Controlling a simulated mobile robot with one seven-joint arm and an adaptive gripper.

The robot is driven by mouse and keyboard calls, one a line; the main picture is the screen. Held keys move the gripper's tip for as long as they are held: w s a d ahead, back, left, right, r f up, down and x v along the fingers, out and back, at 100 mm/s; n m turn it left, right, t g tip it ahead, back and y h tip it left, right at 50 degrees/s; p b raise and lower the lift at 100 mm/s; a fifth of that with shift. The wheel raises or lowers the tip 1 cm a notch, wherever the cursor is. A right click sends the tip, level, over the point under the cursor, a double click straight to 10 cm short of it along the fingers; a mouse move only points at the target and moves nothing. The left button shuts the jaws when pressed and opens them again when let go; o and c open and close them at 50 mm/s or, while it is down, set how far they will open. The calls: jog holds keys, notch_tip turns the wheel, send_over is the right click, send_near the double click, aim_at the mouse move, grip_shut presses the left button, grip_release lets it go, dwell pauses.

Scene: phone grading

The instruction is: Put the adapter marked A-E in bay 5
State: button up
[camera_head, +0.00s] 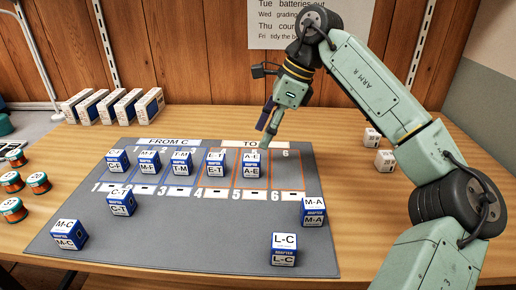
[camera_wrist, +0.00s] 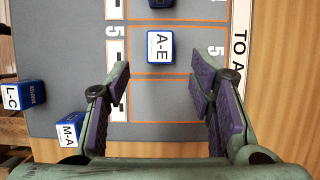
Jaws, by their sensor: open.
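The adapter marked A-E (camera_head: 251,170) is a white and blue box standing upright on the grey mat, in the orange-lined bay that appears to be bay 5. In the wrist view the A-E adapter (camera_wrist: 159,47) lies inside that bay, clear of the orange lines. My gripper (camera_head: 267,134) is above the back of the mat, behind and right of the adapter. In the wrist view my gripper (camera_wrist: 162,76) is open and empty, its fingers apart and the adapter beyond their tips. It is not touching the adapter.
Adapter E-T (camera_head: 215,169) stands left of A-E, in line with T-M (camera_head: 180,169), M-F (camera_head: 149,168) and another. Loose adapters C-T (camera_head: 121,208), M-C (camera_head: 69,242), L-C (camera_head: 284,258) and M-A (camera_head: 314,218) stand nearer. The bay right of A-E is empty.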

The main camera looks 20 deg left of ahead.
jog(key=shift+v, duration=1.3)
